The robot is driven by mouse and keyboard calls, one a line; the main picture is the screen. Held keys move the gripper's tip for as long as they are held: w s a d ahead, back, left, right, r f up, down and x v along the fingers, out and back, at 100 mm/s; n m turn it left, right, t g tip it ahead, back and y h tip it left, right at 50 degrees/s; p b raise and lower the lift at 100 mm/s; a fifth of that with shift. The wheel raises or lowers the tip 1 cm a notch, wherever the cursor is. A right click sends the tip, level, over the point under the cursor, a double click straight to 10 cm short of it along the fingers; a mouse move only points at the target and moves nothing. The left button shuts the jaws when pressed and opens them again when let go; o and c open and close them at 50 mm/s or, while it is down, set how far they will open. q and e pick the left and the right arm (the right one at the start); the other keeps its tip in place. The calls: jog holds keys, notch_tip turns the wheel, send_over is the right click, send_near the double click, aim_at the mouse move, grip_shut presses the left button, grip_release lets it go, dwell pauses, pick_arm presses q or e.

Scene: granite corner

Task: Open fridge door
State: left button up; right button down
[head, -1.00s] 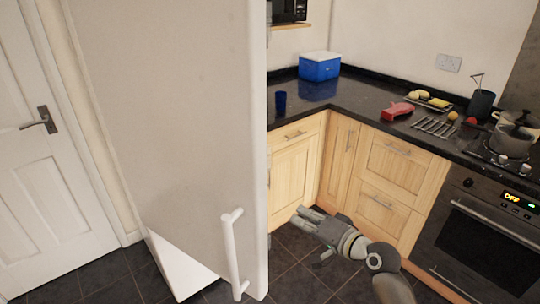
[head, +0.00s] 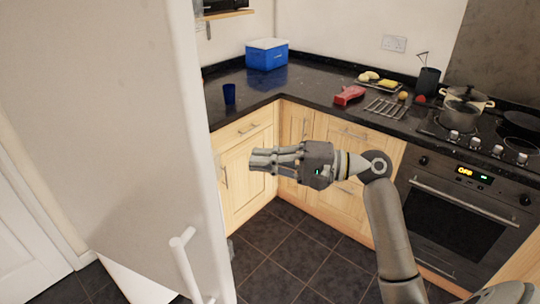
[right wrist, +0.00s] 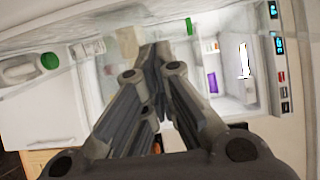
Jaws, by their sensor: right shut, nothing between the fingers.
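The fridge door (head: 110,130) is a tall pale grey panel filling the left of the head view. Its white bar handle (head: 185,262) is upright near the door's right edge. My right gripper (head: 252,160) is shut and empty, pointing left, to the right of the door edge and apart from the handle. In the right wrist view the closed fingers (right wrist: 158,55) point toward the lit fridge interior (right wrist: 235,60), with shelves, a green-capped container (right wrist: 48,62) and a purple item (right wrist: 212,82), so the door stands at least partly open. My left gripper is not in view.
Wooden cabinets (head: 248,185) and a dark countertop (head: 300,95) stand behind my right arm. An oven (head: 455,215) is at the right. A blue cool box (head: 267,58) and a blue cup (head: 229,94) sit on the counter. Dark tiled floor (head: 290,250) is free.

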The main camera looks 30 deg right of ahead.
jog(key=w+a+p, duration=0.1)
jog(key=a+p, duration=0.2)
jog(key=a, duration=0.4)
jog(key=shift+a, duration=0.35)
jog(key=shift+w, duration=0.1)
